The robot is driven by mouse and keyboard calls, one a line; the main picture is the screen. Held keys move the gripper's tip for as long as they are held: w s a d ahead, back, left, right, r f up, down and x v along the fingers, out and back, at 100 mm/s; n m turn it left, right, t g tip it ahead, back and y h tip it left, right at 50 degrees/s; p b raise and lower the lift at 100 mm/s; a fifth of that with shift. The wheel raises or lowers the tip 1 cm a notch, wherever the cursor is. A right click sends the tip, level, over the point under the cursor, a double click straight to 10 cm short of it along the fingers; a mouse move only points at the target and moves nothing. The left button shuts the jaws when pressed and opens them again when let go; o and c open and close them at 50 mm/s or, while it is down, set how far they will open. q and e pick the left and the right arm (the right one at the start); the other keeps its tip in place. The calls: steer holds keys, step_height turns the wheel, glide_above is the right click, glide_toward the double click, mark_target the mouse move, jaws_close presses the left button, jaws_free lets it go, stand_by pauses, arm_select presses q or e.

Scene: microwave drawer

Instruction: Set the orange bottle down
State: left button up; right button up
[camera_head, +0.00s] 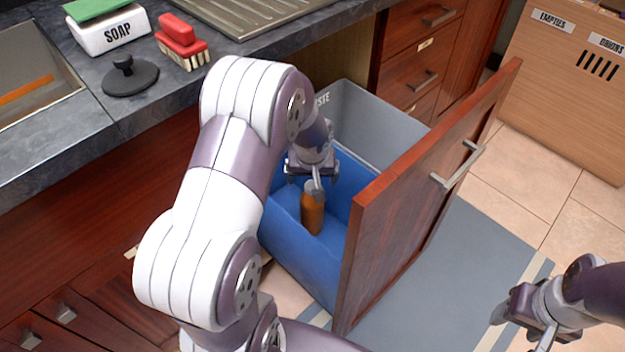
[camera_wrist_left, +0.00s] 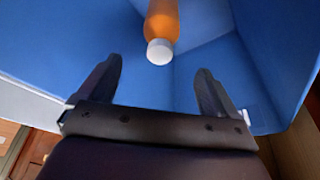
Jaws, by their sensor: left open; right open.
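The orange bottle (camera_head: 312,214) stands inside the blue bin (camera_head: 300,262) of the pulled-out drawer, near its inner wall. It also shows in the left wrist view (camera_wrist_left: 161,28), with its white cap towards the gripper. My left gripper (camera_head: 312,178) is over the bin, just above the bottle. In the left wrist view its two fingers (camera_wrist_left: 155,85) are apart with nothing between them, and the bottle is beyond the tips. My right gripper (camera_head: 521,318) is at the lower right, open and empty, away from the drawer. The bottle's base is hard to make out.
A grey bin (camera_head: 375,125) sits behind the blue one. The wooden drawer front (camera_head: 405,215) rises beside both. The counter holds a soap box (camera_head: 108,30), a red brush (camera_head: 182,50) and a black lid (camera_head: 130,75). A wooden crate (camera_head: 570,85) stands at the upper right.

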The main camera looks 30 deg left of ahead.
arm_select(q)
steer(key=s+d+r+m, duration=0.2)
steer(key=s+d, duration=0.1)
steer(key=s, duration=0.2)
steer(key=s+d+r+m+g+h, duration=0.1)
steer(key=s+d+r+m, duration=0.1)
steer(key=s+d, duration=0.2)
steer(key=s+d+r+m, duration=0.2)
steer(key=s+d, duration=0.1)
steer(key=s, duration=0.3)
steer(key=shift+d+r+g+h, duration=0.3)
steer(key=shift+d+r, duration=0.05)
